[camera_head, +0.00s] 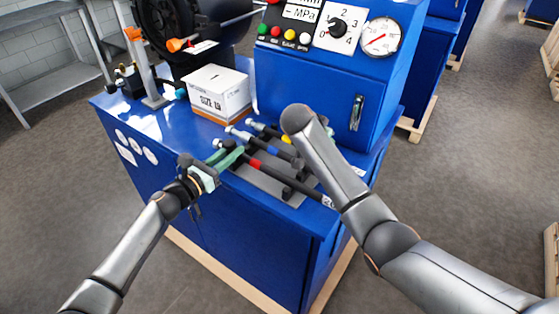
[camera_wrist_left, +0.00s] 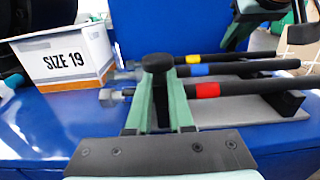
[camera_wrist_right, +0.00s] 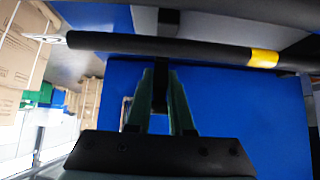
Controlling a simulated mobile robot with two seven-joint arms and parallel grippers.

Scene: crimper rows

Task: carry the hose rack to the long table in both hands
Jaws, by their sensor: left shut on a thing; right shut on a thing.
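The hose rack (camera_head: 264,183), a grey plate with black supports, lies on the blue machine's top. It holds black hoses banded red (camera_head: 270,173), blue (camera_head: 272,149) and yellow, with metal end fittings. My left gripper (camera_head: 226,156) is shut on a black knobbed post at the rack's left side; the post shows between its green fingers in the left wrist view (camera_wrist_left: 160,90). My right gripper (camera_wrist_right: 162,95) is shut on a black part of the rack beside the yellow-banded hose (camera_wrist_right: 210,53). In the head view my right arm mostly hides that gripper and the rack's far end.
A white and orange SIZE 19 box (camera_head: 220,93) stands on the blue top (camera_head: 140,110) behind the rack. The control cabinet (camera_head: 318,95) with a gauge rises just behind. Grey shelving (camera_head: 50,80) is at far left. Floor is open at left and right.

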